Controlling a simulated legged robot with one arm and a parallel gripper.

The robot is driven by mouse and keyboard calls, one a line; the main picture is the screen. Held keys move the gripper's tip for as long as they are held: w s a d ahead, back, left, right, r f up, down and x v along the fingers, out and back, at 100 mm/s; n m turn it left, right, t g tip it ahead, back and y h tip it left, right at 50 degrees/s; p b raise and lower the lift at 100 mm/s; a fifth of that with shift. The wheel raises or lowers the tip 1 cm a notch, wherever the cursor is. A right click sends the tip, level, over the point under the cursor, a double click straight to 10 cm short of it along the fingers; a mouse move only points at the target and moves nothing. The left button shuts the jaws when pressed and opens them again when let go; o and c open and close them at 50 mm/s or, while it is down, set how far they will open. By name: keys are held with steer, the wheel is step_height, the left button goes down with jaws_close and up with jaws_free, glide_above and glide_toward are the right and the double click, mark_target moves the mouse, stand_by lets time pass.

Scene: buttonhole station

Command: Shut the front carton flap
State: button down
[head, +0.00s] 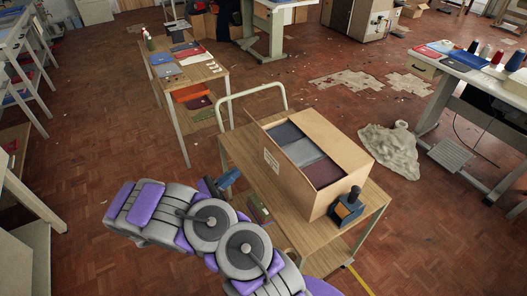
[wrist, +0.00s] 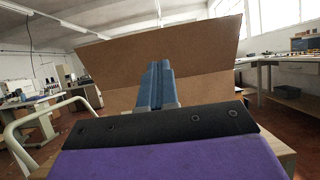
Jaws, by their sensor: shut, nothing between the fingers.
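The open carton (head: 318,196) stands on a wooden cart, with folded dark blue, grey and maroon cloth (head: 305,152) inside. Its front flap (head: 262,131) is open, a thin panel along the left edge in the head view. In the wrist view the flap (wrist: 165,48) is a wide brown panel leaning outward above the carton wall (wrist: 112,98). My gripper (head: 232,175) is left of the carton, blue fingers shut and empty. In the wrist view the fingers (wrist: 158,72) point at the flap and overlap it; I cannot tell if they touch.
A tape dispenser (head: 346,208) stands at the cart's near right corner. The cart top (head: 235,150) has bare wood left of the carton, and a white handle (head: 250,92) rises behind. A small table (head: 192,72) stands behind left. A grey sack (head: 390,150) lies on the floor right.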

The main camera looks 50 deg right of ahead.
steer(key=p+x, duration=1)
steer(key=x, duration=0.3)
steer(key=shift+w+d, duration=0.2)
steer(key=shift+d, duration=0.25)
stand_by(0.3)
